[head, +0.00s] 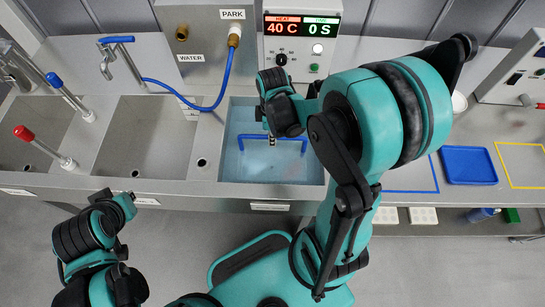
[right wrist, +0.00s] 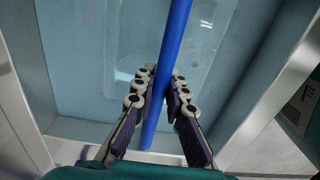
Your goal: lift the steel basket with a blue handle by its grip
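My right gripper (head: 272,139) reaches down to the middle of this bar. In the right wrist view the blue bar (right wrist: 172,45) runs between the two fingers of my right gripper (right wrist: 163,76), slightly slanted to them. The fingertips are close on both sides of the bar; whether they press on it I cannot tell. The basket's steel body is hard to make out in the water. My left gripper (head: 125,205) hangs at the lower left, away from the basin; its finger opening is unclear.
The basin (head: 230,165) has steel rims close around my right gripper. A blue tray (head: 468,165) lies on the counter at right. A display reads 40 C, 0 S.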

